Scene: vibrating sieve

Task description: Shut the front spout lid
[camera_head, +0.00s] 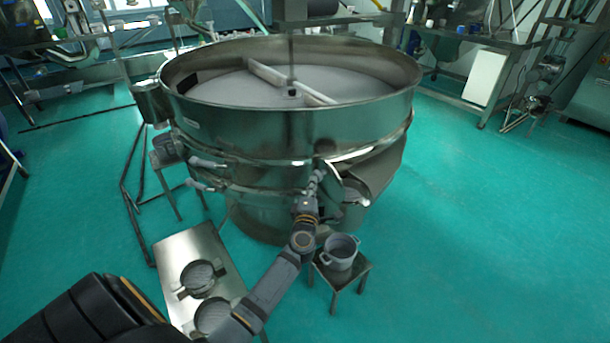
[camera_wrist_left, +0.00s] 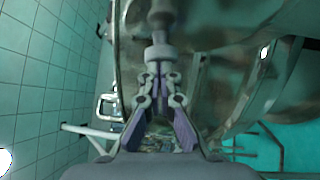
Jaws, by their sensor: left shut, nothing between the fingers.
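The large round steel sieve (camera_head: 290,125) stands in the middle of the head view. Its front spout (camera_head: 378,170) juts out at the right front, with a sloping metal top and a dark opening below. I cannot clearly separate the lid from the spout's metal. My left gripper (camera_head: 319,182) is at the sieve's front wall, just left of the spout, and partly overlaps that area. In the left wrist view the left gripper (camera_wrist_left: 160,82) is shut and empty, with a grey rod and knob (camera_wrist_left: 159,52) just beyond its fingertips. Contact cannot be told. My right gripper is not in view.
A grey pot (camera_head: 340,253) stands on a small stool (camera_head: 347,284) below the spout. A low metal table (camera_head: 190,247) with round sieves is at the lower left. Clamps and a motor (camera_head: 165,150) stick out on the sieve's left. The green floor on the right is clear.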

